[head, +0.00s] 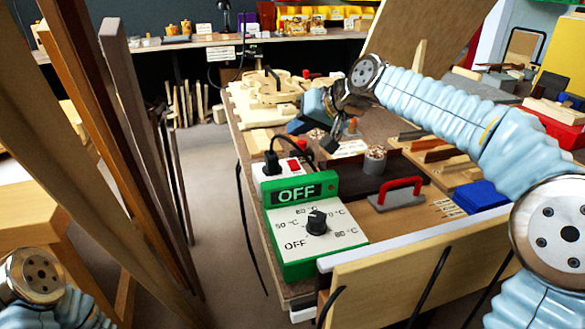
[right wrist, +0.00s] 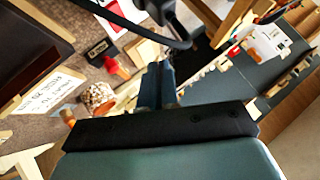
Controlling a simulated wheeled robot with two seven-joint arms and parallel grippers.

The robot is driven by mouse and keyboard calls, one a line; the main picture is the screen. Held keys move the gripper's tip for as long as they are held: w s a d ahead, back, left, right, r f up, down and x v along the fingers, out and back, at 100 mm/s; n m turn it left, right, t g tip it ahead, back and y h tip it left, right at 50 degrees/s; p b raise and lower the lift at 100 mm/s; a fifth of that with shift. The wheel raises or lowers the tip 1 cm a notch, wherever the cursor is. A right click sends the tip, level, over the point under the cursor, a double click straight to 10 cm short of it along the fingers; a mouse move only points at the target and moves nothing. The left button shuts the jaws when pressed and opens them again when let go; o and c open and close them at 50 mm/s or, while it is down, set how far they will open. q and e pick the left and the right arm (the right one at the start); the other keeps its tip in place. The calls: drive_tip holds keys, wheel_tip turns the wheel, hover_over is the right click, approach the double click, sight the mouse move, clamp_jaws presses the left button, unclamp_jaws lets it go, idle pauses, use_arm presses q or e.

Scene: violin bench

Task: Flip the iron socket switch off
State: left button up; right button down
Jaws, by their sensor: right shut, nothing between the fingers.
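The white socket (head: 283,175) with a red switch (head: 294,165) stands on the bench behind the green control box. A black plug (head: 272,164) with a cable sits in its left part. My right gripper (head: 331,144) is shut and empty, just right of and beyond the socket, apart from the switch. In the right wrist view my shut fingers (right wrist: 155,80) point toward a black plug and cable (right wrist: 170,22), with a red part on white (right wrist: 113,8) to the left. The switch's tilt is too small to tell. My left gripper is out of view.
The green control box (head: 330,258) reads OFF and carries a black dial (head: 316,222). Tall wooden boards (head: 130,90) stand left of the bench.

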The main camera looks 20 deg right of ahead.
drive_tip(key=b, duration=0.3)
hover_over(297, 163)
wheel_tip(297, 163, down, 4)
drive_tip(key=shift+s+f, duration=0.15)
drive_tip(key=shift+f, duration=0.4)
idle(1.3)
drive_tip(key=shift+f+b, duration=0.35)
drive_tip(key=shift+f, duration=0.05)
drive_tip(key=shift+f, duration=0.35)
idle(0.4)
drive_tip(key=shift+r, duration=0.15)
drive_tip(key=shift+r+p, duration=0.35)
drive_tip(key=shift+r, duration=0.3)
drive_tip(key=shift+r, duration=0.1)
